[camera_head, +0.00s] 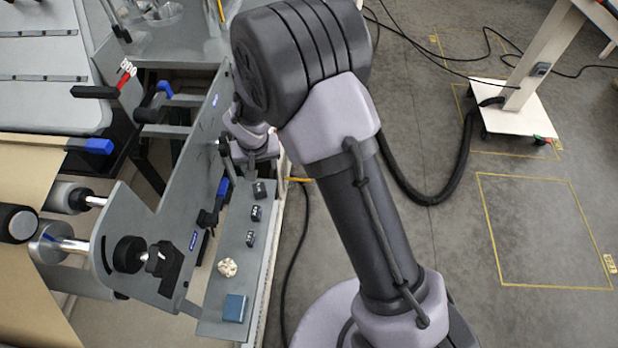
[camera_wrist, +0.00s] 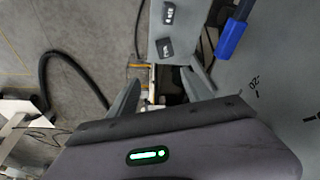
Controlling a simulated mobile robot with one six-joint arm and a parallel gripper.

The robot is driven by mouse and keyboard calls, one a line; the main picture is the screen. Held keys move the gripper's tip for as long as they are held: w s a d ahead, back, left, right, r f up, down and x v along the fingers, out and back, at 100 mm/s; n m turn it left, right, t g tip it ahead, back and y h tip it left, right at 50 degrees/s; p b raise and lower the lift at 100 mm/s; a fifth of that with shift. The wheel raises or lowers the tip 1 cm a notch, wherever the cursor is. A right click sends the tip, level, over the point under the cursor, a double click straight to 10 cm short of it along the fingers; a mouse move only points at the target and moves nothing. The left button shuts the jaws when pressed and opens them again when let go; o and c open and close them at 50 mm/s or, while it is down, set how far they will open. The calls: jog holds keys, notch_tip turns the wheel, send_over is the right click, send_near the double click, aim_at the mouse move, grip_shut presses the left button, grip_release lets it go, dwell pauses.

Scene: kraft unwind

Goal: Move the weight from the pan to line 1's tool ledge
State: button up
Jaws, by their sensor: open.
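My gripper (camera_head: 252,150) is beyond the far end of a narrow grey ledge (camera_head: 232,268) on the side of the machine, partly hidden by my arm. In the wrist view my gripper (camera_wrist: 163,84) has its two fingers apart, and a dark shape shows between them, too unclear to name. The ledge (camera_wrist: 183,24) runs away from the fingers there. Several small black blocks with white marks stand on it, one of them the nearest block (camera_wrist: 165,47). I cannot tell whether any of these is the weight. No pan can be clearly made out.
A round cream object (camera_head: 228,267) and a blue block (camera_head: 235,308) are on the ledge's near part. A grey side plate (camera_head: 190,200) with a blue-handled tool rises to its left. Open floor lies right, with a white wheeled stand (camera_head: 510,110) and a black hose (camera_head: 435,195).

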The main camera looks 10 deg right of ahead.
jog(key=s+d+r+m, duration=0.1)
jog(key=s+d+r, duration=0.25)
jog(key=r, duration=0.35)
jog(key=s+d+r+m+t, duration=0.15)
jog(key=s+r, duration=0.25)
jog(key=r, duration=0.4)
jog(key=s+d+r, duration=0.4)
jog(key=r, duration=0.3)
jog(key=s+r+m+y, duration=0.1)
jog(key=s+r, duration=0.1)
jog(key=s, duration=0.6)
jog(key=s+d+r+m+t+y, duration=0.1)
jog(key=s+r, duration=0.2)
jog(key=s, duration=0.4)
jog(key=shift+s+r, duration=0.2)
jog(key=shift+s, duration=0.2)
